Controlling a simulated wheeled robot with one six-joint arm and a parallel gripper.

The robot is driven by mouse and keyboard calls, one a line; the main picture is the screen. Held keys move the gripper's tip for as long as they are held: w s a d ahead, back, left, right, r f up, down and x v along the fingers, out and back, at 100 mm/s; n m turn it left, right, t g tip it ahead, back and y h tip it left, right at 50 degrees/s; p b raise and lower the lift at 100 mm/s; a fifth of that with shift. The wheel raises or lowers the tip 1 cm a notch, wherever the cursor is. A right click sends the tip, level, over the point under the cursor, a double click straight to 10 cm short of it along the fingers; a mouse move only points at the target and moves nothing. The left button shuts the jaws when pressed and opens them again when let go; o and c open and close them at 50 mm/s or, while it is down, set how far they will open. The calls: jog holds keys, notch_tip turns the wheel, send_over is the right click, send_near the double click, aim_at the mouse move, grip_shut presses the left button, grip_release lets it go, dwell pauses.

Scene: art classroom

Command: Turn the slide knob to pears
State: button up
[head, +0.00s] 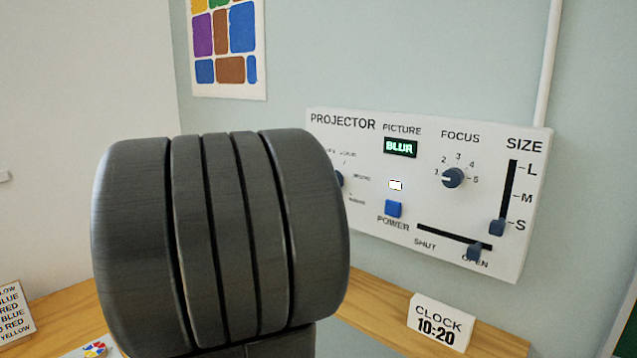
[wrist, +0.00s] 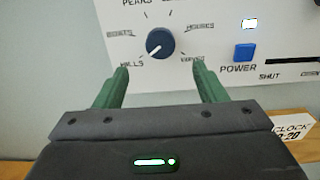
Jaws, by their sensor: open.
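The slide knob (wrist: 160,43) is a round dark blue knob on the white projector panel (wrist: 203,22). Its white pointer mark points to the lower left, toward HILLS. Labels ring it; PEARS, at the upper left, is partly cut off by the top of the wrist view. My gripper (wrist: 161,74) is open, its two green fingers apart below the knob in the picture, with nothing between them. I cannot tell whether the fingertips touch the panel. In the head view only the right edge of the slide knob (head: 339,180) shows, the rest hidden by my arm.
The panel also has a blue power button (head: 393,209), a lit PICTURE display (head: 400,147) reading BLUR, a focus knob (head: 453,178), a size slider (head: 497,227) at S and a shutter slider (head: 474,251) near OPEN. A clock sign (head: 438,320) stands on the wooden ledge below.

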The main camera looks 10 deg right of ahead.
jog(key=p+x, duration=0.1)
jog(key=x, duration=0.8)
jog(key=c, duration=1)
jog(key=shift+o, duration=0.2)
jog(key=shift+f+b, duration=0.1)
jog(key=shift+b, duration=0.2)
jog(key=shift+m+b, duration=9.9)
jog(key=shift+b, duration=2.3)
